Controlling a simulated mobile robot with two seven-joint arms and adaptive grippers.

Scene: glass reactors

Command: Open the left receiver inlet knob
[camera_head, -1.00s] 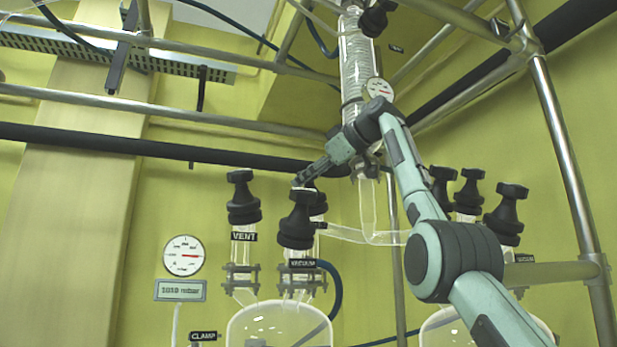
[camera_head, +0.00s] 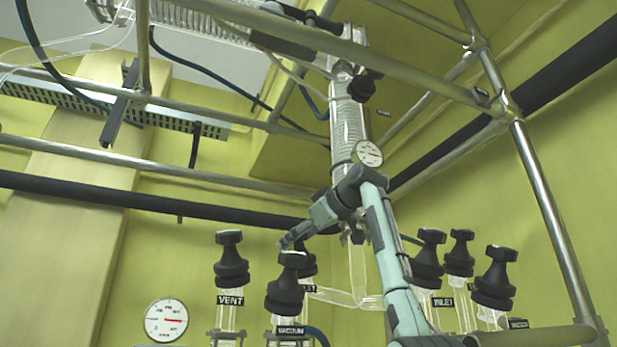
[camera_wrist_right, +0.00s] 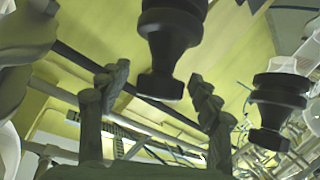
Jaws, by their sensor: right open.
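The left receiver's black knobs are the vent knob (camera_head: 231,260), the vacuum knob (camera_head: 287,285) in front, and a knob (camera_head: 307,262) behind it, with a partly hidden label ending in "ET", likely the inlet knob. My right gripper (camera_head: 287,241) is just above the vacuum and inlet knobs, its fingertips small and partly unclear there. In the right wrist view, my right gripper's fingers (camera_wrist_right: 156,88) are open, with a black knob (camera_wrist_right: 167,50) in the gap between them; I cannot tell whether they touch it. My left gripper is not in view.
Another black knob (camera_wrist_right: 278,100) stands right of the fingers in the wrist view. The right receiver's knobs (camera_head: 428,258) stand beside my right arm. A glass condenser (camera_head: 347,130), a round gauge (camera_head: 367,153) and metal frame bars (camera_head: 550,210) surround the arm.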

